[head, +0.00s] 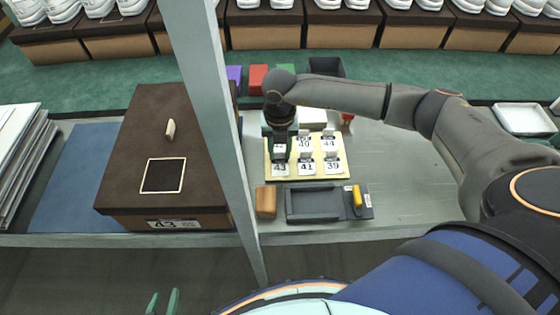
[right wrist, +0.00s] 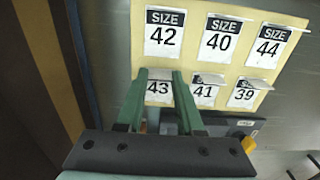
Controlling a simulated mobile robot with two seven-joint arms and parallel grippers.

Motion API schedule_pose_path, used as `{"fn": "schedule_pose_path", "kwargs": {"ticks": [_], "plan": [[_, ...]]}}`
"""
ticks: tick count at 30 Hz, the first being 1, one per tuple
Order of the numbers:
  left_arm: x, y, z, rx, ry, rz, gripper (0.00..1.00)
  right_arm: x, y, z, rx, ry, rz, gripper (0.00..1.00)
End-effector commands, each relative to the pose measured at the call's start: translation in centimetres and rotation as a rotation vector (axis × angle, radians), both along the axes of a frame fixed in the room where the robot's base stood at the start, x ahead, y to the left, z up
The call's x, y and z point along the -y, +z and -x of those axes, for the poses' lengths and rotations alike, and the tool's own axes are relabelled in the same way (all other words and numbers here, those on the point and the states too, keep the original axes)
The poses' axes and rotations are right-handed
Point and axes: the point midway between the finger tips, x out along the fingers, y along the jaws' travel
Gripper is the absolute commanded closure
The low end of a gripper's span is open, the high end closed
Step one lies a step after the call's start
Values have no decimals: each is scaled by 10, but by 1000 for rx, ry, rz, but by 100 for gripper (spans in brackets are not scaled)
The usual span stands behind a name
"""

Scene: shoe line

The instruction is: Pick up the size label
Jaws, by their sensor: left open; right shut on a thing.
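The size labels stand in two rows on a cream board (head: 293,178). The size 43 label (right wrist: 158,90) is in the near row at the left; it also shows in the head view (head: 280,170). My right gripper (right wrist: 158,76) is shut on its top edge. The label still appears at its place on the board. Beside it are the 41 (right wrist: 204,92) and 39 (right wrist: 243,96) labels. Behind are 42 (right wrist: 165,35), 40 (right wrist: 220,40) and 44 (right wrist: 270,47). My left gripper (head: 162,303) is open and empty at the bottom edge.
A brown shoe box (head: 125,170) marked 43 stands left of a grey post (head: 215,90). A dark grey tray fixture (head: 313,203) with a yellow handle (head: 357,196) and a brown block (head: 266,200) lie in front of the board. Purple, red and green blocks stand behind.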

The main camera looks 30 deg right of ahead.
Motion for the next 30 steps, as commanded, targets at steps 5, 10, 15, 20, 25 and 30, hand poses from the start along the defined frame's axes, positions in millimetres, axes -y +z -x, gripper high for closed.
{"fn": "schedule_pose_path", "kwargs": {"ticks": [5,10,15,20,25,30], "plan": [[0,0,0,0,1,1,56,0,0,0,0,0,0,100],[0,0,0,0,1,1,56,0,0,0,0,0,0,100],[0,0,0,1,1,1,56,0,0,0,0,0,0,100],[1,1,0,1,0,2,56,0,13,-1,4,0,-1,100],[1,1,-1,2,0,2,56,0,47,-2,6,1,-1,100],[1,1,-1,3,0,2,56,0,79,-1,4,0,0,100]]}}
